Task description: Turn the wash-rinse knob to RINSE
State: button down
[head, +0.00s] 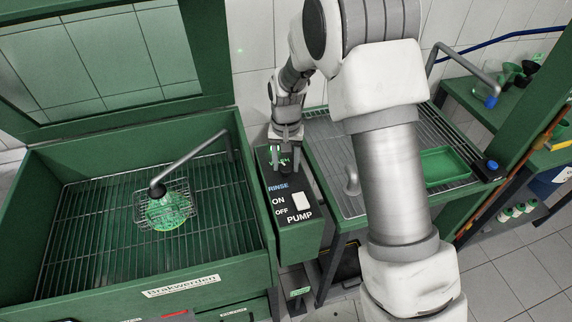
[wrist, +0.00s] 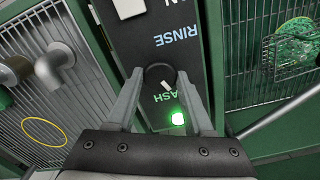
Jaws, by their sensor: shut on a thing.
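The wash-rinse knob (wrist: 157,74) is a round black knob with a white mark on the control panel (wrist: 149,42). In the wrist view, my gripper (wrist: 160,79) has one finger on each side of it and is shut on it. The white mark lies on the knob's side toward the partly hidden WASH label (wrist: 183,102). A green light (wrist: 178,118) glows beside WASH. The RINSE label (wrist: 178,37) is on the knob's other side. In the head view, my gripper (head: 285,158) is down at the panel's far end and mostly hides the knob.
The white pump switch (head: 301,201) is nearer on the panel, beside ON, OFF and PUMP. A green wash basin (head: 100,262) with a grate, a bent spout (head: 195,162) and a green part in a basket (head: 168,210) is on the left. A draining rack with a green tray (head: 445,164) is right.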

aim_at(286, 166)
jog(key=n+b, duration=0.1)
jog(key=n, duration=0.3)
jog(key=shift+n, duration=0.3)
jog(key=n, duration=0.4)
jog(key=shift+n, duration=0.3)
jog(key=n, duration=0.4)
jog(key=shift+n, duration=2.1)
jog(key=shift+c, duration=1.4)
grip_release()
notch_tip(286, 166, up, 18)
jog(key=shift+f+p, duration=0.25)
jog(key=shift+p, duration=0.2)
